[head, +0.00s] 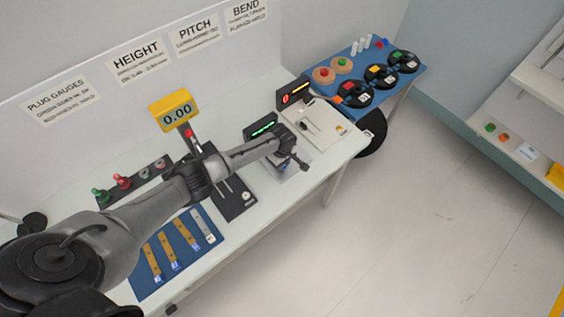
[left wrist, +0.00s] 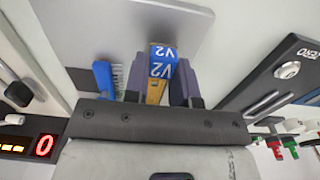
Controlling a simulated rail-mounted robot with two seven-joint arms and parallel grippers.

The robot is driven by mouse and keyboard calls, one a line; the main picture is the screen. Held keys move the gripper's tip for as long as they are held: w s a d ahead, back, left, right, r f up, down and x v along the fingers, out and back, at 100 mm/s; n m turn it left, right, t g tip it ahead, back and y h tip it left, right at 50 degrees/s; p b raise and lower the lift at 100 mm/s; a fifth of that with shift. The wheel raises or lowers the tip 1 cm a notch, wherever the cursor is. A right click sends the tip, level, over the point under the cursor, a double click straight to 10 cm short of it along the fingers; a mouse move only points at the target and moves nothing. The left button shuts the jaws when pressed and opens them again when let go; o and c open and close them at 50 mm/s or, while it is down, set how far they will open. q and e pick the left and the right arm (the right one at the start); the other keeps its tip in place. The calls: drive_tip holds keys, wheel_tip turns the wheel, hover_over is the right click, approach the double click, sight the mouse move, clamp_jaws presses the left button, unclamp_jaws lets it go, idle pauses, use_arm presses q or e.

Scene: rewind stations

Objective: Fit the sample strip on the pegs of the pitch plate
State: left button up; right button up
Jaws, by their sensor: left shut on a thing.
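My left gripper (head: 292,164) reaches across the bench to the station with the green-lit display (head: 262,128). In the left wrist view the left gripper (left wrist: 162,82) is shut on a sample strip (left wrist: 157,92), tan with a blue end marked V2. A smooth grey plate (left wrist: 90,25), seemingly the pitch plate, lies below and beyond the fingers. I cannot see its pegs, nor whether the strip touches it. The strip is not clear in the head view. My right gripper is not in view.
A blue mat (head: 149,289) holds several strips at the bench's near end. A blue-handled brush (left wrist: 103,78) is left of the fingers. The black height gauge (head: 238,207) stands close beside my arm. A white bend station (head: 325,130) is farther along.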

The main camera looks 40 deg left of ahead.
use_arm(q)
drive_tip(key=shift+f+b, duration=0.55)
drive_tip(key=shift+f, duration=0.4)
drive_tip(key=o, duration=1)
drive_tip(key=shift+r, duration=0.1)
drive_tip(key=shift+r, duration=0.25)
drive_tip(key=shift+r+p, duration=1.25)
drive_tip(key=shift+r, duration=5.35)
